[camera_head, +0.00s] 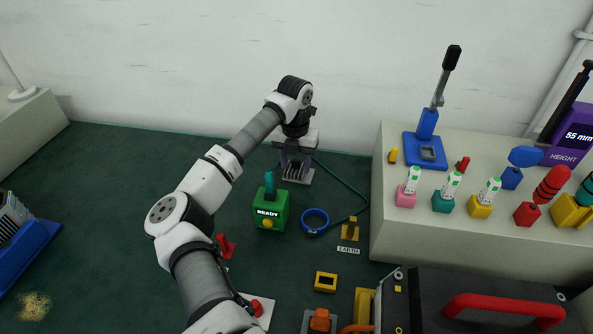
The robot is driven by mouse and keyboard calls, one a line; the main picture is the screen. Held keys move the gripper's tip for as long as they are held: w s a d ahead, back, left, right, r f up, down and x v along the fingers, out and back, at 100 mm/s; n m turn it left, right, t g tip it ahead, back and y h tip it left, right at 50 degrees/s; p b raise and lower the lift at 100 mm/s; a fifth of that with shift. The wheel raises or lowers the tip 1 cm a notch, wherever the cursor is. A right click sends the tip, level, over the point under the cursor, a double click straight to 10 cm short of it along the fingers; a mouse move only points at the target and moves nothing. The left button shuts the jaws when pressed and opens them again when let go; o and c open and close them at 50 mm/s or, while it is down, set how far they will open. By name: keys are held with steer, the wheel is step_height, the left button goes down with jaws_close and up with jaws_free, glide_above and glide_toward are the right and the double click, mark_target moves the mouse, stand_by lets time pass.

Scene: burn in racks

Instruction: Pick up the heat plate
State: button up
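My arm reaches up and over the dark green mat, and my gripper (297,158) points down near the mat's back edge, close to the white wall. Directly below it is a small grey slotted piece (298,176), which may be the heat plate. The gripper's fingers are small and dark there. I cannot tell whether they are around the piece or only above it, nor whether they are open or shut. Grey finned parts (12,218) sit in a blue tray (35,252) at the far left.
A green READY box (271,212), a blue ring (315,220) with a green cord and an EARTH stand (350,230) are right of my arm. A raised bench (470,234) with a blue lever press (426,148) bounds the right. The mat's left middle is clear.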

steer(key=c, duration=0.5)
steer(key=shift+o, duration=0.2)
